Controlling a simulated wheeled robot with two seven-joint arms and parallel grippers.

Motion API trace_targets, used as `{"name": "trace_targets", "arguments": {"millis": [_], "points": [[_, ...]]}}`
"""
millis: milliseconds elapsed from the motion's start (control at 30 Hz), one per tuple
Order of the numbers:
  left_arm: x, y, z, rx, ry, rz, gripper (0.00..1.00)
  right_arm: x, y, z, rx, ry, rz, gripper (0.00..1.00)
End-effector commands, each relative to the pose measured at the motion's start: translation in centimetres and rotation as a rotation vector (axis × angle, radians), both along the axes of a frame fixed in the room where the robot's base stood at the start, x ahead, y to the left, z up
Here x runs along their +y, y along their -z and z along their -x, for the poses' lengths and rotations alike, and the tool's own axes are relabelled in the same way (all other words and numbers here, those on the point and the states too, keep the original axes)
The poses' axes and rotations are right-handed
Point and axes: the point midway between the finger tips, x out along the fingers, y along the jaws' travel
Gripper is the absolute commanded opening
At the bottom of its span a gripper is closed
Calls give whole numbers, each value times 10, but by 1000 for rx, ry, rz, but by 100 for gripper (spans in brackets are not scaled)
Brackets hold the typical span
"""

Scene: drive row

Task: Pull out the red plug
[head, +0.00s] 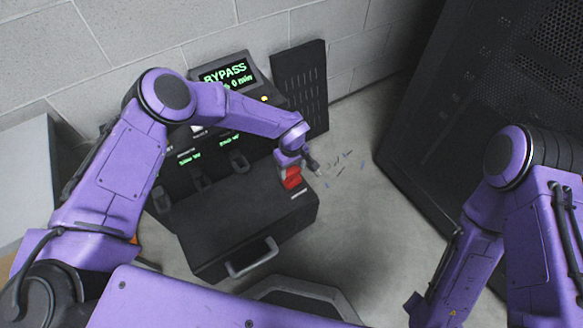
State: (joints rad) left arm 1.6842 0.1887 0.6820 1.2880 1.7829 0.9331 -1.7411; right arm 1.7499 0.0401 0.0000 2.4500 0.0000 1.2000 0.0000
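The red plug (291,178) sits at the right end of the black console, by its top edge. My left gripper (312,163) is right at the plug, with its wrist just above it. One dark finger shows to the right of the plug. The other finger is hidden, so I cannot tell whether the gripper is open or shut on the plug. My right arm hangs down at the right, and its gripper is not visible, past the bottom edge.
The black console (245,215) has a front handle and a lit BYPASS screen (229,75). Dark plugs (239,160) stand in its row. A black slotted panel (300,85) stands behind, and a tall black rack (450,110) at right. Small bits lie on the floor between.

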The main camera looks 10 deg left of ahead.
Motion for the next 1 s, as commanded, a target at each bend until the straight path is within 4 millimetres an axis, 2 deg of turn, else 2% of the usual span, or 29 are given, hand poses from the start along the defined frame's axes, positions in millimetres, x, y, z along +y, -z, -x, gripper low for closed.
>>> {"name": "trace_targets", "arguments": {"millis": [33,67,100,167,400,667,700,767,1000], "points": [[0,0,0,-1,0,1,21,0,0,0,0,0,0,0],[0,0,0,-1,0,1,11,0,0,0,0,0,0,0],[0,0,0,-1,1,1,9,0,0,0,0,0,0,0],[0,-3,-1,-1,0,1,9,0,-2,0,0,0,0,0],[0,-37,0,-1,0,2,9,0,-27,0,0,0,0,0],[-1,-36,-1,-1,0,1,9,0,-24,0,0,0,0,0],[-1,-36,-1,-2,-1,2,70,0,-24,0,0,0,0,0],[-1,-36,-1,-2,-1,2,89,0,-24,0,0,0,0,0],[0,-35,0,-1,0,1,89,0,-24,0,0,0,0,0]]}}
